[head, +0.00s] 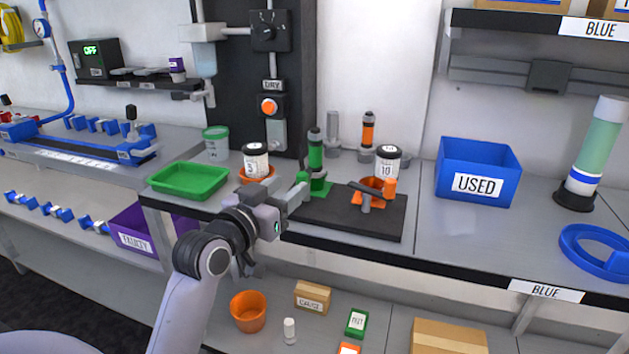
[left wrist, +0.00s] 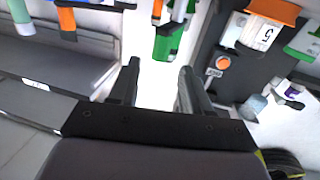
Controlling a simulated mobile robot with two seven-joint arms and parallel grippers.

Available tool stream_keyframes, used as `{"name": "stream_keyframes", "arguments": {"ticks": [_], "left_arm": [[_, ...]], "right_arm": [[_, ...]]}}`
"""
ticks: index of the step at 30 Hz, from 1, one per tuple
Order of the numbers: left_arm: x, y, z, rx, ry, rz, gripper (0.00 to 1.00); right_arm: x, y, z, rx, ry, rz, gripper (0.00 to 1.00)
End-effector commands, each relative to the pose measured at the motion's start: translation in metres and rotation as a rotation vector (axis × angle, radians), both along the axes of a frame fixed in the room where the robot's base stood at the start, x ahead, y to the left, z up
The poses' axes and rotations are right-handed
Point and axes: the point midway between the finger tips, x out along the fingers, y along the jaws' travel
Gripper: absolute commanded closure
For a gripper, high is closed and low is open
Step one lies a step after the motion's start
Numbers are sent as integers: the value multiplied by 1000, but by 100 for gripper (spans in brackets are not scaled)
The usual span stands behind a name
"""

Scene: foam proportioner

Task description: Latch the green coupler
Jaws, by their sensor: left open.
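The green coupler (head: 316,158) stands upright at the back left of a dark base plate (head: 340,222), with a green lever-like part (head: 303,179) low on its left side. In the left wrist view a green part of it (left wrist: 168,44) shows just beyond the fingertips. My left gripper (head: 297,196) is open and empty, close in front of and to the left of the coupler. It also shows in the left wrist view (left wrist: 158,68), with bare space between its fingers. I cannot tell whether a finger touches the lever. My right gripper is not in view.
An orange coupler part (head: 372,187) with a grey lever sits on the plate, a white-labelled container (head: 388,162) above it. Another labelled container (head: 256,160) and a green tray (head: 188,180) are left. A blue USED bin (head: 478,170) is right. Bench between plate and bin is clear.

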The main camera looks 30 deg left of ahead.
Motion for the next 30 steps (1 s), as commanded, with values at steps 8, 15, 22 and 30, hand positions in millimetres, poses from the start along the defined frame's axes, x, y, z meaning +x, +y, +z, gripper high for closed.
{"name": "stream_keyframes", "arguments": {"ticks": [8, 15, 22, 30], "left_arm": [[38, 1, 1, -1, -2, -1, 52], [58, 2, 0, 0, 0, 0, 52], [62, 3, 0, 1, 0, 0, 52], [62, 2, 0, 0, 0, 0, 98]], "right_arm": [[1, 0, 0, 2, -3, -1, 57], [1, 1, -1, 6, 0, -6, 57], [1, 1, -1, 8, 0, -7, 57], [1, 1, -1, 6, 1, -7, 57]]}}
